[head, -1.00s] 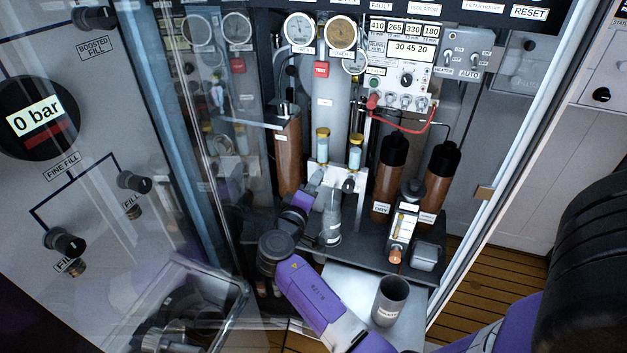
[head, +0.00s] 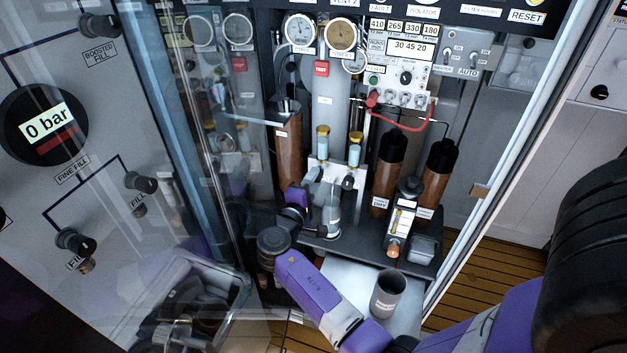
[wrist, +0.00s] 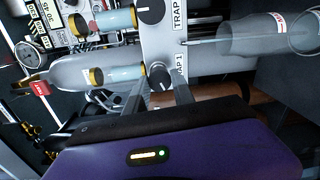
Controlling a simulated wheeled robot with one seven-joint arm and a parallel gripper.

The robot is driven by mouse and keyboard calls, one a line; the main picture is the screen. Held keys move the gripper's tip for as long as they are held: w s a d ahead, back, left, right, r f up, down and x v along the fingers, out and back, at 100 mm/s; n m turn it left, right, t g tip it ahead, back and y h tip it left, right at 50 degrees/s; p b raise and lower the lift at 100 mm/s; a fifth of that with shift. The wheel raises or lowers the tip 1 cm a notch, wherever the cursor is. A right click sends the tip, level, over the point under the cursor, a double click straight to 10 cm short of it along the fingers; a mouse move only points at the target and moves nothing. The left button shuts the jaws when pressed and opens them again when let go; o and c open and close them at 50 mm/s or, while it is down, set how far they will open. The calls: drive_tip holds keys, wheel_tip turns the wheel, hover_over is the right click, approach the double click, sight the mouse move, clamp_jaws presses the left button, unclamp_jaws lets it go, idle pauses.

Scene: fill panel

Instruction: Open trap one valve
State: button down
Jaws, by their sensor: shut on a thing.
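The trap one valve is a small black round knob (wrist: 160,74) on a pale grey plate beside the label "TRAP 1" (wrist: 181,68) in the wrist view. My gripper (wrist: 160,84) has its two dark fingers on either side of this knob and is shut on it. In the head view my gripper (head: 310,190) is at the left of the pale plate, low in the open cabinet, and hides most of that knob. A second black knob (wrist: 150,11), by a "TRAP" label, is apart from the fingers. How far the held knob is turned cannot be told.
Two clear cylinders with yellow caps (head: 323,143) stand just above the plate. Brown bottles (head: 388,175) and a labelled device (head: 398,228) are to the right. A grey cup (head: 387,296) stands on the shelf below. A glass door (head: 185,130) is close on the left.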

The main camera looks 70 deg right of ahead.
drive_tip(key=c, duration=1.1)
unclamp_jaws()
wheel_tip(320, 180, up, 20)
drive_tip(key=shift+p, duration=0.85)
drive_tip(key=shift+f, duration=0.1)
